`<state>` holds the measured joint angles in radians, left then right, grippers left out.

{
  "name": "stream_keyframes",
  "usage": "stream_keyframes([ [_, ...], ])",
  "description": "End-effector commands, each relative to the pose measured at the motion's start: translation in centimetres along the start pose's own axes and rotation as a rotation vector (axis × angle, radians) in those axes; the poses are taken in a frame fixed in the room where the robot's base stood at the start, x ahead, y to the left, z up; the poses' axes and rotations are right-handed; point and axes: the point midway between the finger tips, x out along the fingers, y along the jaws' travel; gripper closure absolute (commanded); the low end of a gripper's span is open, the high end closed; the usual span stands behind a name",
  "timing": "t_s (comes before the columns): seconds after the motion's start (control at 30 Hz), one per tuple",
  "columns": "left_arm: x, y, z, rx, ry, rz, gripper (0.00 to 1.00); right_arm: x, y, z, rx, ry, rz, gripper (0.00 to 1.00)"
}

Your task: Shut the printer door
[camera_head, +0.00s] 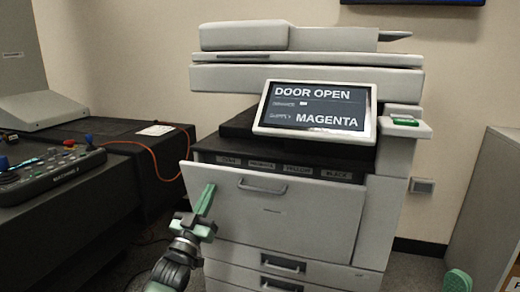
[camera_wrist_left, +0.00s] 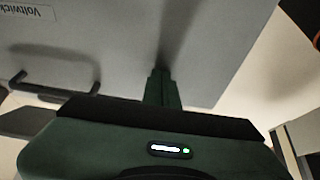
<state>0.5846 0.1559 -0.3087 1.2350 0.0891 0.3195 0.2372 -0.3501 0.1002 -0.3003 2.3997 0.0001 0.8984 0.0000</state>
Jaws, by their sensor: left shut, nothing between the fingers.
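The printer (camera_head: 305,72) stands against the wall. Its grey front door (camera_head: 300,225) is tilted out at the top, showing a dark opening with a row of labelled slots (camera_head: 285,168). The door has a bar handle (camera_head: 262,187); the handle also shows in the left wrist view (camera_wrist_left: 50,92). The screen (camera_head: 318,108) reads "DOOR OPEN" and "MAGENTA". My left gripper (camera_head: 208,190) is shut and empty in front of the door's left part, left of the handle. In the left wrist view its fingers (camera_wrist_left: 160,75) point at the door face; I cannot tell whether they touch.
A dark bench (camera_head: 110,170) with a control panel (camera_head: 50,170) stands at left, an orange cable (camera_head: 158,152) hanging from it towards the printer. A grey cabinet (camera_head: 490,215) stands at right. A green rounded part, probably mine, shows at the bottom right.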

Motion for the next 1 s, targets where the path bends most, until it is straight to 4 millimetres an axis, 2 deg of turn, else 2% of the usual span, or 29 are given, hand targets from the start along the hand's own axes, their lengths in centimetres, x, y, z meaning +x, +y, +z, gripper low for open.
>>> stream_keyframes([
  [0.13,0.5,0.0,0.2,-0.001,0.001,0.000,1.00,-0.4,0.0,0.0,0.000,0.004,0.000,0.24],
  [0.53,3.5,0.1,1.0,0.000,0.000,0.001,1.00,-2.4,0.0,0.5,0.000,0.002,0.000,0.24],
  [0.87,3.7,0.0,0.9,-0.001,-0.001,0.000,1.00,-2.2,0.1,0.4,-0.001,0.001,0.000,0.24],
  [1.0,3.2,0.0,0.4,-0.001,-0.002,0.000,1.00,-1.3,0.1,0.9,-0.003,-0.032,0.001,0.24],
])
